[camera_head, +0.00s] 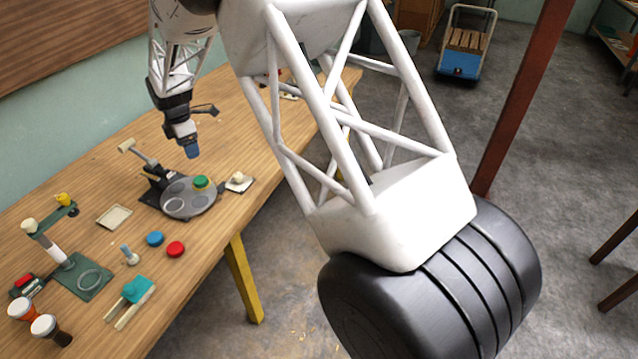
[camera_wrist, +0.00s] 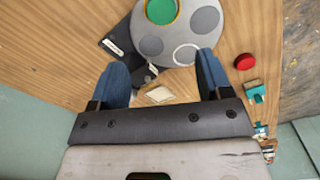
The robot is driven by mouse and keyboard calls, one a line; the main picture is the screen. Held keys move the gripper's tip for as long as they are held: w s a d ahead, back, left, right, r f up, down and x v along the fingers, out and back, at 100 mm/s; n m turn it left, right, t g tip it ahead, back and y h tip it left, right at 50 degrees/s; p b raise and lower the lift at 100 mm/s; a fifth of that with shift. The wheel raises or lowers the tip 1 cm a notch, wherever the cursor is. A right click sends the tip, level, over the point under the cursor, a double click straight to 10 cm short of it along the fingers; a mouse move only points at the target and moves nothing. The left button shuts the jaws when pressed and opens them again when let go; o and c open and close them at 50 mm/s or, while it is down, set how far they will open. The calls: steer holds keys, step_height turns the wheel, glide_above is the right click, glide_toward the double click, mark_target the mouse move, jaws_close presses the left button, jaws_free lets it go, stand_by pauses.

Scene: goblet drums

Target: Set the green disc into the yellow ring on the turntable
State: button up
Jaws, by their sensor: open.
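The grey turntable (camera_head: 188,202) stands on the wooden bench, and its near part shows at the top of the wrist view (camera_wrist: 205,18). The green disc (camera_head: 200,182) is on its far side. In the wrist view the green disc (camera_wrist: 161,10) has the yellow ring (camera_wrist: 148,18) around its visible edge; the top of both is cut off. The disc looks seated inside the ring, though its exact depth cannot be told. My gripper (camera_head: 193,152) is above the turntable, apart from the disc. Its blue fingers (camera_wrist: 162,76) are spread with nothing between them.
A white ring (camera_wrist: 186,55) marks another turntable spot. A blue disc (camera_head: 155,238) and a red disc (camera_head: 175,249) lie in front. A lever (camera_head: 138,153), a pale tray (camera_head: 114,216) and a green stand (camera_head: 85,277) are left. A small knobbed block (camera_head: 239,182) sits right of the turntable.

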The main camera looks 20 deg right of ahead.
steer(key=s+d+r+m+t, duration=0.1)
steer(key=s+d+r+m, duration=0.4)
steer(key=s+d+r, duration=0.5)
steer(key=s+d+r+m, duration=0.55)
steer(key=s+r, duration=0.25)
steer(key=s, duration=0.4)
steer(key=s+d+m, duration=0.3)
steer(key=s, duration=0.6)
steer(key=s+d+m+t, duration=0.1)
steer(key=s+d+m, duration=0.3)
steer(key=s, duration=0.6)
steer(key=s+d+m, duration=0.3)
steer(key=s+m, duration=0.1)
steer(key=s, duration=0.6)
steer(key=shift+s+d+t, duration=0.2)
steer(key=shift+t, duration=0.1)
steer(key=shift+m, duration=0.25)
steer(key=shift+c, duration=0.2)
